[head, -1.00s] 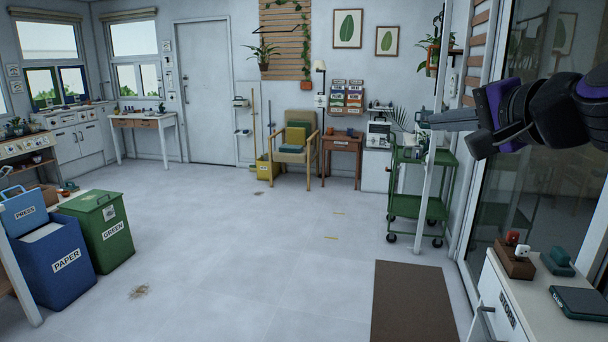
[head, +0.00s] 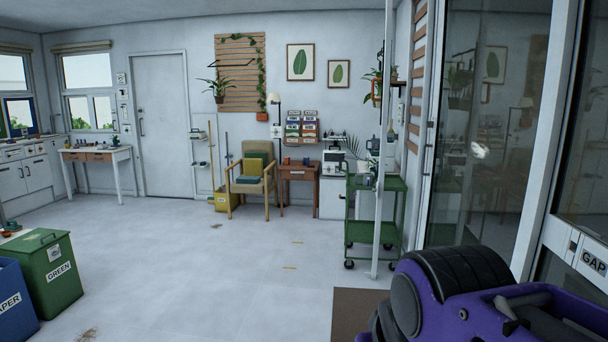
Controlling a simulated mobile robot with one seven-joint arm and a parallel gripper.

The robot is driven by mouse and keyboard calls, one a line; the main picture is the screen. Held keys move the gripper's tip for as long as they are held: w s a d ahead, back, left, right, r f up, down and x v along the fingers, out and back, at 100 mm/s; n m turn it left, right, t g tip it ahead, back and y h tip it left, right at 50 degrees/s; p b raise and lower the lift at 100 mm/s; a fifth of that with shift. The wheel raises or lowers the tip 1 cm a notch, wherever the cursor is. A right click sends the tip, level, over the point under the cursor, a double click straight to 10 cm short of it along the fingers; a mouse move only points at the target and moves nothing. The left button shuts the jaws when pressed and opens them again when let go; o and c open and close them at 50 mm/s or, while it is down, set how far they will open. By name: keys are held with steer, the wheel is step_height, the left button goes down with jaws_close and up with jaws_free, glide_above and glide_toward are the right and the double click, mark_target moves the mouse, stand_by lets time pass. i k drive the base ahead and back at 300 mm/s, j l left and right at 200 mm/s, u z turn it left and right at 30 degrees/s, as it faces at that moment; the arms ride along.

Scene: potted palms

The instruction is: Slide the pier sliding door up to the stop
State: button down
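Tall glass door panels in pale frames stand along the right side of the head view. The nearer part of the glass (head: 490,130) lies between a left stile with a slim vertical handle (head: 425,175) and a wide pale upright (head: 545,145). Right of that upright is more dark glass, above a pale rail with a "GAP" label (head: 593,262). I cannot tell which panel is the pier sliding door, or where its stop is. My purple and black arm fills the lower right and hides the foot of the glass. My gripper's fingers are not visible.
A green trolley (head: 375,215) stands behind a thin white post (head: 382,190), left of the glass. A brown mat (head: 350,312) lies on the floor beside my arm. A green bin (head: 50,275) and blue bin (head: 12,300) stand at left.

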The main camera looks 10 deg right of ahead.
mark_target(447, 215)
steer(key=i+j+u, duration=0.15)
steer(key=i+j, duration=0.15)
steer(key=i, duration=0.15)
steer(key=i+j+u, duration=0.15)
steer(key=i, duration=0.3)
steer(key=i+j+u, duration=0.1)
steer(key=i+j, duration=0.15)
steer(key=i, duration=0.2)
steer(key=i+z, duration=0.3)
steer(key=i, duration=0.2)
steer(key=i+j+z, duration=0.1)
steer(key=i+z, duration=0.25)
steer(key=i, duration=0.2)
steer(key=i+j+z, duration=0.1)
steer(key=i+z, duration=0.3)
steer(key=i, duration=0.75)
steer(key=i+z, duration=0.35)
steer(key=i, duration=0.15)
steer(key=i+j+z, duration=0.1)
steer(key=i+z, duration=0.25)
steer(key=i, duration=0.2)
